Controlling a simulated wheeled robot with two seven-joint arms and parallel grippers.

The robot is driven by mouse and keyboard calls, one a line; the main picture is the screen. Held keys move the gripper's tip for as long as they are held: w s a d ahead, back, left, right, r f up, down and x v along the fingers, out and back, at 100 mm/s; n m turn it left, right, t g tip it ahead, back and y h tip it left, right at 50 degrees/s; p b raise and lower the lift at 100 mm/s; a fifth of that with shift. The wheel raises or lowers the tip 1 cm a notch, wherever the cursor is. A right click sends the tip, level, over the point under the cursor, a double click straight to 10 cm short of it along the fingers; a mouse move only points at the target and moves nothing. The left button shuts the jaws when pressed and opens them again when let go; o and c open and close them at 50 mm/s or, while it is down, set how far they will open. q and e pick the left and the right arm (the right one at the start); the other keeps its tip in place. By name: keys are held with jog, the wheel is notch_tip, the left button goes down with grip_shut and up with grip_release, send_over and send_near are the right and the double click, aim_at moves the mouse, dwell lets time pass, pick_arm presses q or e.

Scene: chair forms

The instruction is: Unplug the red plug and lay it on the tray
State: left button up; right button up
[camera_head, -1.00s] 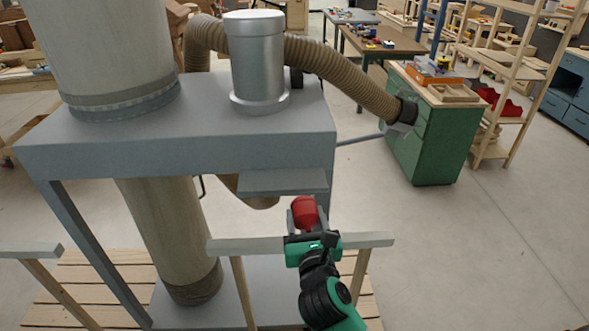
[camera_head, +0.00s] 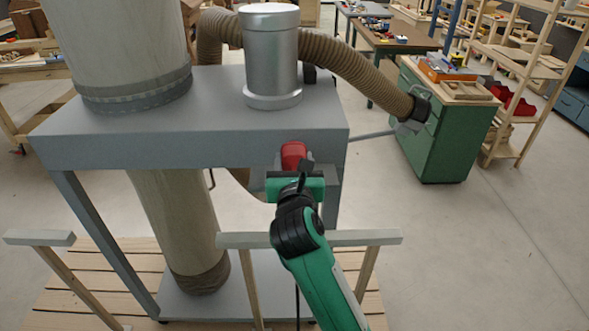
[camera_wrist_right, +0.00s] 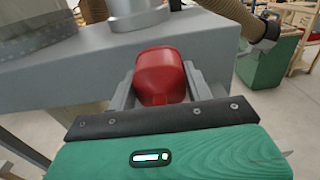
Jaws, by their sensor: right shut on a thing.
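The red plug (camera_head: 293,155) is held between the grey fingers of my right gripper (camera_head: 291,166), in front of the grey machine's front face. In the right wrist view the plug (camera_wrist_right: 160,75) sits upright between the two fingers (camera_wrist_right: 158,90), which are shut on it. A small grey shelf (camera_head: 333,176), probably the tray, shows below the machine's top, largely hidden behind my gripper. I cannot tell whether the plug touches the machine or the shelf. No socket shows clearly. My left gripper is not in view.
The grey machine top (camera_head: 200,145) carries a metal cylinder (camera_head: 271,70) and a ribbed hose (camera_head: 350,65). A light rail (camera_head: 370,238) on wooden legs runs below my arm. A green cabinet (camera_head: 445,135) stands to the right, with open floor in front.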

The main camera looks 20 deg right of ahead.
jog(key=w, duration=0.1)
jog(key=w+f+b, duration=0.1)
jog(key=w+d, duration=0.1)
jog(key=w, duration=0.1)
jog(key=shift+f, duration=0.15)
jog(key=shift+w+d+f+b, duration=0.1)
jog(key=shift+w+f+b, duration=0.25)
jog(key=shift+f, duration=0.2)
jog(key=shift+w+d+f+b, duration=0.1)
jog(key=shift+w+f+b, duration=0.1)
jog(key=shift+f+b, duration=0.25)
jog(key=shift+w+d+f+b, duration=0.1)
jog(key=shift+w+f+b, duration=0.2)
jog(key=shift+f, duration=0.3)
jog(key=o, duration=1.4)
